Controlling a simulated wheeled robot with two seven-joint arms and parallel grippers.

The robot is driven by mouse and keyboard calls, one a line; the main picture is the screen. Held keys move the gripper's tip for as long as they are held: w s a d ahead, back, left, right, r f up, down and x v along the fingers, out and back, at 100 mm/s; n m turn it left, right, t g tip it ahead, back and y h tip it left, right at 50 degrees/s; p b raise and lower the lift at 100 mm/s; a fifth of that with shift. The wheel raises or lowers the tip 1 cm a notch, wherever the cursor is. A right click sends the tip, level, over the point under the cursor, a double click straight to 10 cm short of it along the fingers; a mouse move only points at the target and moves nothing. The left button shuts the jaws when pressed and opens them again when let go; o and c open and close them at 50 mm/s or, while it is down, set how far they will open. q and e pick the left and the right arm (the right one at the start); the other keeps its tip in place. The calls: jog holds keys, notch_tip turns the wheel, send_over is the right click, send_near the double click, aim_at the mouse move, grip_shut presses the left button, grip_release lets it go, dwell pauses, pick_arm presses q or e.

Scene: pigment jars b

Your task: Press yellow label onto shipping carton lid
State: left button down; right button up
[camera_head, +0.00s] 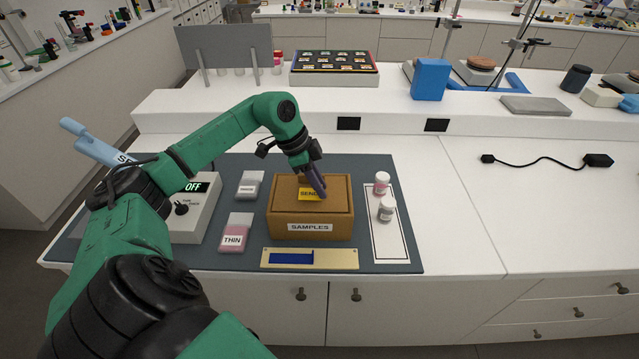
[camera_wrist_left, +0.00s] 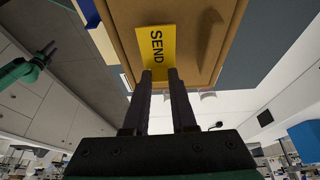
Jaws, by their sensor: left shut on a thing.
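The brown shipping carton (camera_head: 341,222), marked SAMPLES on its front, stands closed on the dark grey mat; its lid also fills the top of the left wrist view (camera_wrist_left: 200,20). The yellow label (camera_head: 306,194), reading SEND, is at the lid's top face; it also shows in the left wrist view (camera_wrist_left: 157,45). My left gripper (camera_head: 320,190) points down over the lid, shut on the label's edge, in the left wrist view (camera_wrist_left: 161,72). Whether the label lies fully flat on the lid I cannot tell. My right gripper (camera_wrist_left: 47,49) appears small and dark in the left wrist view.
Two small jars (camera_head: 382,183) (camera_head: 387,208) stand on a white strip at right. A beige plate with a blue strip (camera_head: 310,258) lies in front. The counter at right is largely clear.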

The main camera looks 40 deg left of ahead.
pick_arm(q)
jog(key=shift+f+b, duration=0.35)
jog(key=shift+f, duration=0.35)
dwell(0.4)
jog(key=c, duration=0.7)
grip_release()
jog(key=shift+o, duration=0.2)
notch_tip(320, 180, up, 6)
jog(key=p, duration=0.6)
jog(key=shift+r, duration=0.15)
